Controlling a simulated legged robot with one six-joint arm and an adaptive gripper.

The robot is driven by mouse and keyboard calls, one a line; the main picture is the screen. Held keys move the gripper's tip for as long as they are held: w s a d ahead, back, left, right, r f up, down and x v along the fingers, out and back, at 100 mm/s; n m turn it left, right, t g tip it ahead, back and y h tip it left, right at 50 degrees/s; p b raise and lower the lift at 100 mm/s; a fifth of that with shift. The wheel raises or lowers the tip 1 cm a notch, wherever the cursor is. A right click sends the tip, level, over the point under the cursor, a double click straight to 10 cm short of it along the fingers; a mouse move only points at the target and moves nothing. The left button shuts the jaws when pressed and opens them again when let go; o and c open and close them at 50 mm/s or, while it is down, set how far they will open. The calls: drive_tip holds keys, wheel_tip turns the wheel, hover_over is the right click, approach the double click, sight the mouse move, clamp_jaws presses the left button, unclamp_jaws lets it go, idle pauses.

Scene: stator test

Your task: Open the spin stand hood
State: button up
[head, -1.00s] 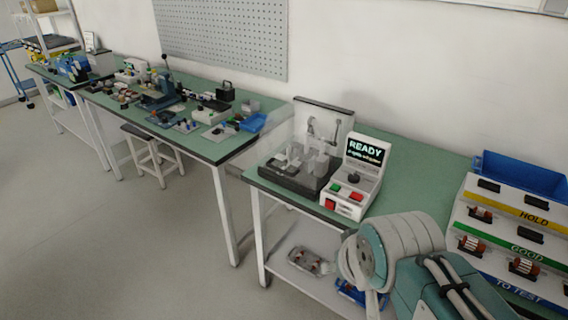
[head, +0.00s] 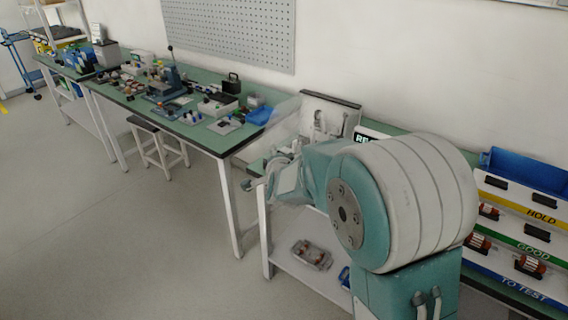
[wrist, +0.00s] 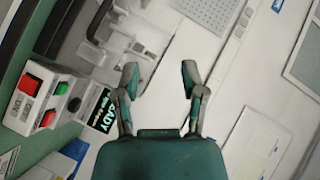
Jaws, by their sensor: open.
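The spin stand (head: 332,112) is at the left end of the near bench in the head view. Its upright back panel shows, while my arm hides most of its base. A faint see-through sheet, apparently the clear hood (head: 283,110), shows at its left; its exact position is hard to tell. In the wrist view, pale stand parts (wrist: 122,48) lie beyond my fingers. My gripper (wrist: 159,74) is open and empty, its two fingers apart and touching nothing visible. In the head view my arm reaches left in front of the stand.
The control box (wrist: 38,98) with red and green buttons and a READY screen (wrist: 102,112) stands beside the stand. A labelled rack (head: 528,235) with a blue bin (head: 525,170) is at right. A cluttered bench (head: 205,135) stands at left, past a gap.

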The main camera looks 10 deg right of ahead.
drive_tip(key=w+f+m+t+h, duration=0.4)
drive_tip(key=f+m+h, duration=0.35)
drive_tip(key=f, duration=0.75)
drive_tip(key=shift+m+y, duration=0.45)
drive_tip(key=x, duration=1.1)
drive_tip(key=shift+f, duration=0.4)
clamp_jaws()
